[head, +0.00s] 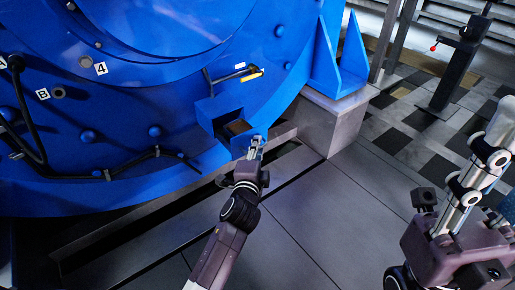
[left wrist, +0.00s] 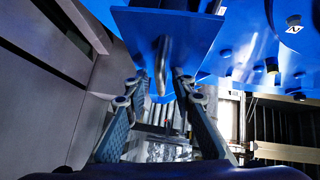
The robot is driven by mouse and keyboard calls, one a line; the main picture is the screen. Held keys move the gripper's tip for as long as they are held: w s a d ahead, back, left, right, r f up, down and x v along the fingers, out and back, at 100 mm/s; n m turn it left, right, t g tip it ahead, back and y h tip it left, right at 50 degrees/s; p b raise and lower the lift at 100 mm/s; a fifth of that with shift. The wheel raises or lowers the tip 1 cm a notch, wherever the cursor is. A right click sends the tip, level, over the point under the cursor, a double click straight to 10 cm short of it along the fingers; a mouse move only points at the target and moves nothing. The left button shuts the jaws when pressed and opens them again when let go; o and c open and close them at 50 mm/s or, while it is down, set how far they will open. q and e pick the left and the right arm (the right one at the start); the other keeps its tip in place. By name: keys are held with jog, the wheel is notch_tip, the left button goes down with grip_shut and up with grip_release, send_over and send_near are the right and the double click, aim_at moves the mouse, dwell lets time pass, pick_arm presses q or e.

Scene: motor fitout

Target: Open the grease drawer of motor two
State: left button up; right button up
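The blue motor (head: 185,110) fills the left and middle of the head view. A small blue drawer (head: 211,107) juts from its lower side, with a dark brownish opening in its top. How far out it stands I cannot tell. My left gripper (head: 256,146) is at the drawer's front. In the left wrist view a metal handle (left wrist: 160,66) hangs from a blue panel (left wrist: 190,30), between the open fingers of my left gripper (left wrist: 157,84); I see gaps on both sides. My right gripper (head: 470,190) is at the right edge, partly cut off.
A grey plinth (head: 325,122) stands right of the drawer. Cables and labels A, B and 4 are on the motor's left side. A yellow-marked fitting (head: 252,76) sits above the drawer. A dark post with a red knob (head: 458,70) stands far right. The floor (head: 340,215) in front is clear.

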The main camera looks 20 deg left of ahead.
pick_arm(q)
jog(key=shift+s, duration=0.1)
jog(key=s+d+r, duration=0.1)
jog(key=s, duration=1)
jog(key=shift+s+d+r, duration=0.15)
jog(key=shift+s+r, duration=0.2)
